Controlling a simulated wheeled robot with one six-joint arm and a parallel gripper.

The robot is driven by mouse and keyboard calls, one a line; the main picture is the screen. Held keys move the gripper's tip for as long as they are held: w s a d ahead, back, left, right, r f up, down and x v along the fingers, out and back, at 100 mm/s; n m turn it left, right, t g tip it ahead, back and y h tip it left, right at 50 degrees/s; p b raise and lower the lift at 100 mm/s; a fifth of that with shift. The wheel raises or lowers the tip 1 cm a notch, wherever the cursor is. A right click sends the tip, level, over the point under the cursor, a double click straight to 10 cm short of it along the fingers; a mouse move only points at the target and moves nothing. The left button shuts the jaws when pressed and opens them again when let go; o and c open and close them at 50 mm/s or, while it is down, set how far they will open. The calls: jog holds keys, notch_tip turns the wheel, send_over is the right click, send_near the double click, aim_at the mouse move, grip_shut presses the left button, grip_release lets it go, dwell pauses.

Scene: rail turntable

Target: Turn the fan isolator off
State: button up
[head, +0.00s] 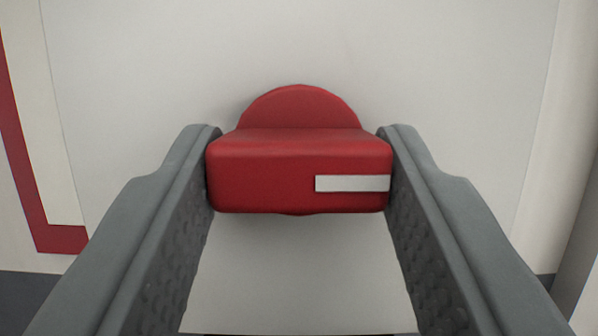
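A red rotary isolator knob (265,178) stands out from a pale grey panel in the middle of the head view. Its grip bar lies horizontal, with a white marker stripe (352,183) on its right half. A round red disc (300,107) shows behind the bar. My gripper (299,165) has one grey finger at each end of the bar. Both fingertips appear to touch the bar's ends, so the gripper is shut on the knob. Any label on the panel is out of view.
The pale panel (300,40) around the knob is flat and clear. A red border line (20,150) runs down the left side and turns at a corner. A dark band (25,295) lies at the lower left, and a grey upright edge (582,265) stands at the lower right.

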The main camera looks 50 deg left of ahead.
jog(key=shift+n, duration=0.4)
jog(key=n+g+y, duration=0.1)
jog(key=n, duration=0.2)
jog(key=n+g, duration=0.2)
jog(key=n, duration=0.1)
jog(key=shift+w+d+g+y, duration=0.1)
jog(key=shift+w+g+y, duration=0.05)
jog(key=shift+g+y, duration=0.2)
jog(key=n+g, duration=0.1)
jog(key=n, duration=0.2)
jog(key=n+g, duration=0.1)
jog(key=n, duration=0.2)
jog(key=shift+w+g+y, duration=0.1)
jog(key=shift+g+y, duration=0.15)
jog(key=shift+g, duration=0.1)
jog(key=n+g, duration=0.1)
jog(key=n, duration=0.4)
jog(key=shift+d+r+n+g+h, duration=0.1)
jog(key=shift+r+n+g+h, duration=0.05)
jog(key=shift+n+g+h, duration=0.85)
jog(key=shift+n, duration=1.3)
jog(key=o, duration=1)
jog(key=shift+r, duration=0.1)
